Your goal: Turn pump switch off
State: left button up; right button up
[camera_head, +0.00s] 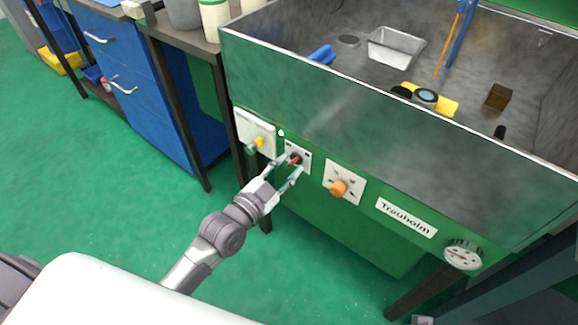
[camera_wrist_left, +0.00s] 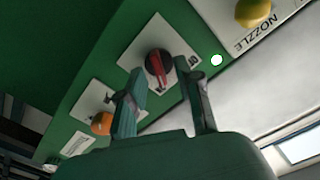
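The pump switch (camera_head: 295,159) is a red rotary handle on a white plate on the front of the green machine. In the left wrist view the switch (camera_wrist_left: 158,68) shows as a red bar on a dark round base, with lettering on its plate that I cannot read surely. My left gripper (camera_head: 283,166) is in front of it, fingers apart, one to each side of the switch in the head view. In the left wrist view the open fingers (camera_wrist_left: 165,105) show in front of the panel, nothing held between them. Contact with the handle cannot be told. My right gripper is out of view.
A yellow knob (camera_head: 257,143) marked NOZZLE is to the switch's left, an orange knob (camera_head: 339,188) to its right. A gauge (camera_head: 462,254) sits farther right. The grey basin (camera_head: 400,125) overhangs the panel. A white-green indicator (camera_head: 281,133) is above the switch.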

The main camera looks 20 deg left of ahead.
pick_arm(q)
jog(key=shift+w+d, duration=0.15)
jog(key=shift+w, duration=0.2)
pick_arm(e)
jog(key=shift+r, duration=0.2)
pick_arm(q)
grip_shut()
jog(key=n+p, duration=0.3)
jog(key=shift+r, duration=0.25)
jog(key=n+p, duration=0.1)
jog(key=n, duration=0.2)
jog(key=n+p, duration=0.2)
jog(key=n, duration=0.1)
jog(key=shift+a+f, duration=0.15)
jog(key=shift+a, duration=0.05)
jog(key=shift+w+f+n+p, duration=0.1)
jog(key=shift+n+p, duration=0.3)
jog(key=shift+n, duration=1.2)
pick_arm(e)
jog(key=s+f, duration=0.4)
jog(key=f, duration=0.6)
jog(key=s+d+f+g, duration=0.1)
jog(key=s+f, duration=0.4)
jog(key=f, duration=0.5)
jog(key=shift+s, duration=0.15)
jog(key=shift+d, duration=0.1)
